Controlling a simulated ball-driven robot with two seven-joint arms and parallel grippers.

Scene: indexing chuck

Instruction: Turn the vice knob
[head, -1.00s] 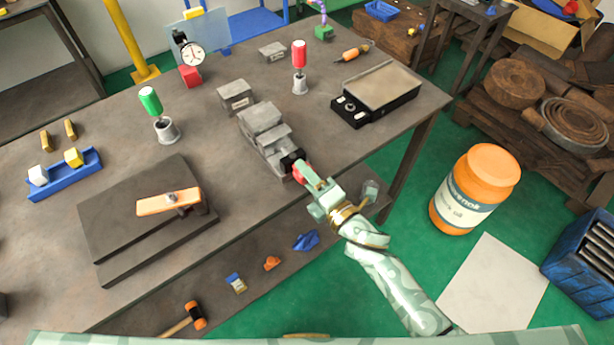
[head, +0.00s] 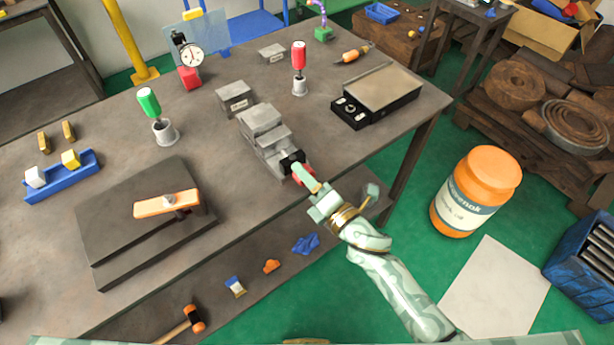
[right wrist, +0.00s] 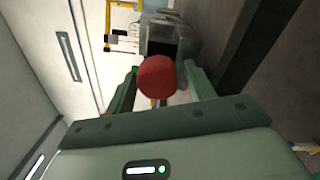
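The vice (head: 266,137) is a grey stepped metal block near the front edge of the workbench. Its red knob (head: 303,175) sits at the end facing my right arm, partly hidden by a finger in the head view. In the right wrist view the knob (right wrist: 157,76) is rounded and red, in front of the dark end of the vice (right wrist: 166,38). My right gripper (right wrist: 160,78) is open, with one finger on each side of the knob. A gap shows on the knob's right side; contact on the left is unclear. My left gripper is not in view.
The workbench (head: 232,180) holds a dark plate with an orange-handled piece (head: 167,204), a green-handled tool (head: 150,103), a red-handled tool (head: 299,58) and a black tray (head: 376,93). An orange jar (head: 476,190) stands on the floor at right.

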